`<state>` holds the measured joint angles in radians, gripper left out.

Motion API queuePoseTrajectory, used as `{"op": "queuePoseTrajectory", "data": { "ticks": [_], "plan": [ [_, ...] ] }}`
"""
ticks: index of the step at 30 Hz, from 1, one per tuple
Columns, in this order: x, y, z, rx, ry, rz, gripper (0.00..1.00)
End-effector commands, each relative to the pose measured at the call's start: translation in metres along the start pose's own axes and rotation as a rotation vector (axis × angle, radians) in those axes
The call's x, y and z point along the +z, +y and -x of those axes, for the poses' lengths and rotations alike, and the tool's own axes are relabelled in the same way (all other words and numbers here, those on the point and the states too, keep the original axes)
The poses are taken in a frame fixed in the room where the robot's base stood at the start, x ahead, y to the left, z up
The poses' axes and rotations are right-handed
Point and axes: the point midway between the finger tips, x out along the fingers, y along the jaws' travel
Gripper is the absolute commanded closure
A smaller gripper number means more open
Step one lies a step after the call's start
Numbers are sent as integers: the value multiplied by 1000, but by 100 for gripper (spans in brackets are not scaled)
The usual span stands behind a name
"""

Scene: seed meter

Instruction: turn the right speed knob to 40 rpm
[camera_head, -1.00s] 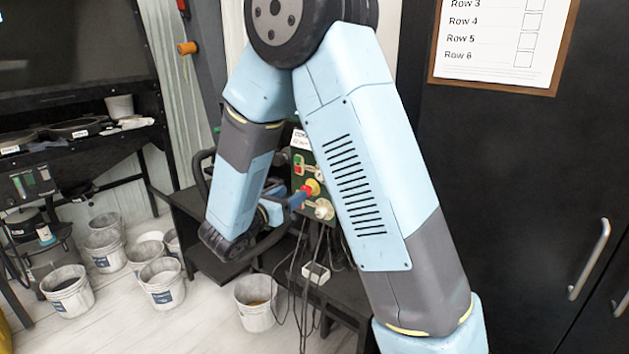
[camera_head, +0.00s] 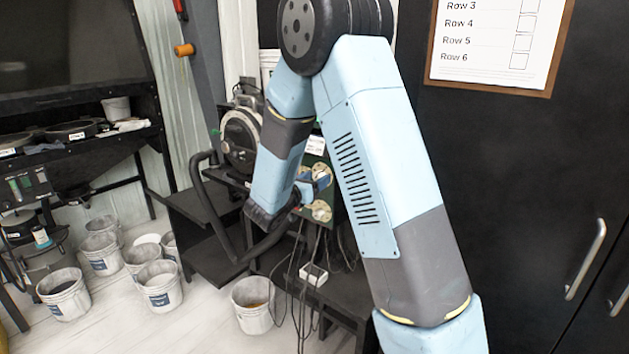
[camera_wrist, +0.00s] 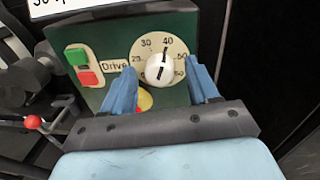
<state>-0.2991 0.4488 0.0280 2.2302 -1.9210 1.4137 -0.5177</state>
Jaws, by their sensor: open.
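In the wrist view, a white speed knob (camera_wrist: 160,68) sits on a pale round dial on the green panel (camera_wrist: 118,33). The dial reads 30, 40, 50 and more; the knob's black line points up, close to 40. My gripper (camera_wrist: 167,71) is open, with one blue finger on each side of the knob; I cannot tell whether either touches it. Green and red buttons (camera_wrist: 88,78) and a Drive label are to the left. A red and yellow part (camera_wrist: 144,101) below is partly hidden by my gripper. In the head view, the panel (camera_head: 338,212) is partly hidden by my arm.
A round-faced machine (camera_head: 240,140) stands left of the panel. A red ball-ended lever (camera_wrist: 32,122) is at left in the wrist view. Cables hang below the panel. Several buckets (camera_head: 160,287) stand on the floor; a dark cabinet (camera_head: 500,180) is at right.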

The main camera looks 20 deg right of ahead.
Motion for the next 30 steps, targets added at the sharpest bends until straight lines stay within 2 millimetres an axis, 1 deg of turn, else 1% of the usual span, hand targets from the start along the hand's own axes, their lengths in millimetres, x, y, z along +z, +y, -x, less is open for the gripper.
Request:
{"op": "queuePoseTrajectory", "data": {
  "ticks": [4,11,27,28,30],
  "plan": [
    [0,0,-4,0,0,0,40],
    [0,0,-4,0,0,0,41],
    [0,0,-4,0,0,0,93],
    [0,0,-4,0,0,0,96],
    [0,0,-4,0,0,-2,96]
  ]
}}
